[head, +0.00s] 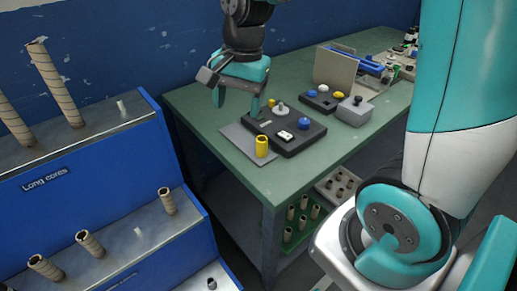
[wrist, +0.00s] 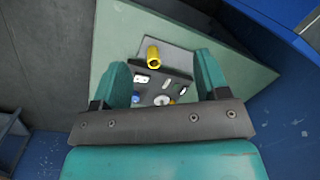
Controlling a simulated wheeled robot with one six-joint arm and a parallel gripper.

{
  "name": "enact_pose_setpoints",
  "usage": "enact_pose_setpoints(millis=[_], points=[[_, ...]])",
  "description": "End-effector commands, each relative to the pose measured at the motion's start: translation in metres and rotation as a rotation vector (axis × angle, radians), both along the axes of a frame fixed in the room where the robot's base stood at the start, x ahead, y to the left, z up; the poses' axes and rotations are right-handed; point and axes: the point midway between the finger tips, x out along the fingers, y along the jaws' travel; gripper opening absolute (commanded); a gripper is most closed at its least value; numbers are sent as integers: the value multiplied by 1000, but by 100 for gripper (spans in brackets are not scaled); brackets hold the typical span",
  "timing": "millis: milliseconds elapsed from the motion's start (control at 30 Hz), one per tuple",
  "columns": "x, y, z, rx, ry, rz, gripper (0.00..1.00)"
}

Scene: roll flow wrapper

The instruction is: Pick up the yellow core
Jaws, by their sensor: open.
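The yellow core (head: 262,146) is a short upright hollow cylinder on a grey plate (head: 237,138) at the near left end of the green table (head: 300,176). It also shows in the wrist view (wrist: 153,55), beyond my fingertips and roughly between their lines. My gripper (head: 235,102) is open and empty, with teal fingers pointing down above the table, behind and left of the core. In the wrist view my gripper (wrist: 165,72) has its two fingers wide apart. Nothing is between them at their height.
A black fixture (head: 310,136) with a white switch, blue knob and small yellow piece stands beside the plate. Farther back are a second black panel (head: 325,105), a grey box (head: 353,112) and bottles. A blue rack (head: 110,152) with brown cores stands at left.

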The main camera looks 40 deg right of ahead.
Motion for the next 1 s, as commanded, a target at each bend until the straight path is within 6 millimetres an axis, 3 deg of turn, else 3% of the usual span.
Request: enact_pose_setpoints(millis=[100, 200, 300, 467, 800, 1000], points=[[34, -50, -24, -44, 64, -441, 68], [49, -81, -37, -71, 94, -715, 68], [56, -99, -45, -87, 108, -879, 68], [59, -108, -63, -96, 118, -960, 68], [58, -107, -138, -95, 119, -955, 68], [59, -106, -165, -95, 114, -954, 68]])
